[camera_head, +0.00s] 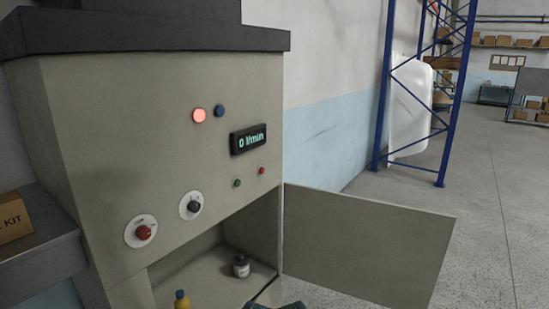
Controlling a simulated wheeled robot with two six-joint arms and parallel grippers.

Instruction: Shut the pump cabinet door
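The pump cabinet (100,120) is a beige box with a dark top, seen at the left. Its door (370,245) is a flat beige panel, standing wide open and swung out to the right from the cabinet's right front edge. The lower compartment (205,285) is exposed. A dark bottle (240,266) with a pale label and a yellow bottle (182,300) stand in it. A small dark part shows at the bottom edge, just left of the door; it may be the tip of my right gripper (290,305), but its fingers cannot be made out. My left gripper is not in view.
The panel above carries a lit red lamp (199,116), a display (248,139) reading 0 l/min and two knobs. A grey bench (45,235) with a cardboard box (10,220) adjoins on the left. Grey floor (490,225) is clear right of the door; a blue rack (440,110) stands behind.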

